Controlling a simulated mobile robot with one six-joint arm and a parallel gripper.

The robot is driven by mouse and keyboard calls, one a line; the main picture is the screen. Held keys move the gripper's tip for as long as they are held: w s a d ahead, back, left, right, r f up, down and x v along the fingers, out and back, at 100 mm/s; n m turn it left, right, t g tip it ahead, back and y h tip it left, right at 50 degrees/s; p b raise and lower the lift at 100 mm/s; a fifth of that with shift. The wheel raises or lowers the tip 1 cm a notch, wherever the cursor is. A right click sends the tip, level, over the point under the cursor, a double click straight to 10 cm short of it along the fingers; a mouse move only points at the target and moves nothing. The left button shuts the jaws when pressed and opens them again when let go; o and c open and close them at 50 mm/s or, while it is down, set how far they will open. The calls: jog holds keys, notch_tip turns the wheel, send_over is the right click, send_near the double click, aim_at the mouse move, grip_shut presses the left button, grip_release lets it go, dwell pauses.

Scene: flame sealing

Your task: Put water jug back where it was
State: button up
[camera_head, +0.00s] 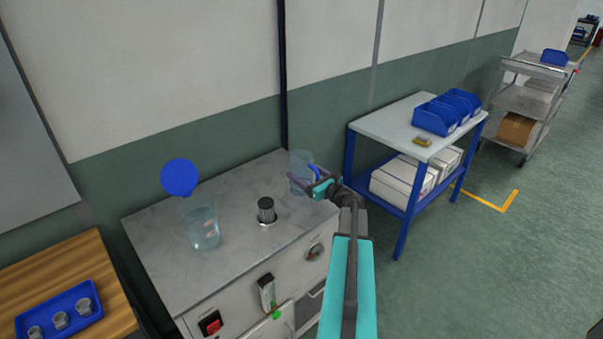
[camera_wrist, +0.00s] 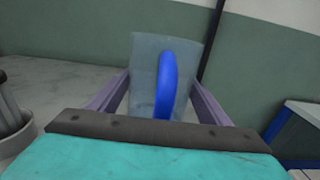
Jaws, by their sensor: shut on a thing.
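The water jug (camera_head: 301,170) is a clear, bluish vessel with a blue handle, at the back right corner of the grey counter (camera_head: 160,250). My gripper (camera_head: 306,182) is shut on it. In the wrist view the jug (camera_wrist: 147,70) stands between my two purple fingers, with its blue handle (camera_wrist: 167,80) facing the camera. It looks close to upright. I cannot tell whether its base touches the counter.
A clear container (camera_head: 204,230) with a raised blue lid (camera_head: 180,177) stands left on the counter. A dark cylindrical burner-like piece (camera_head: 266,210) stands mid-counter. A blue tray (camera_head: 60,317) with small cups lies on the wooden table. A side table (camera_head: 390,125) holds blue bins (camera_head: 436,119).

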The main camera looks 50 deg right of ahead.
jog(key=shift+f, duration=0.15)
jog(key=o, duration=1.6)
jog(key=shift+c, duration=0.2)
jog(key=shift+r, duration=0.2)
jog(key=s+b, duration=0.1)
jog(key=s, duration=0.3)
jog(key=s+b, duration=0.1)
jog(key=s, duration=0.3)
jog(key=s+a+b, duration=0.1)
jog(key=s, duration=0.3)
jog(key=shift+s, duration=0.1)
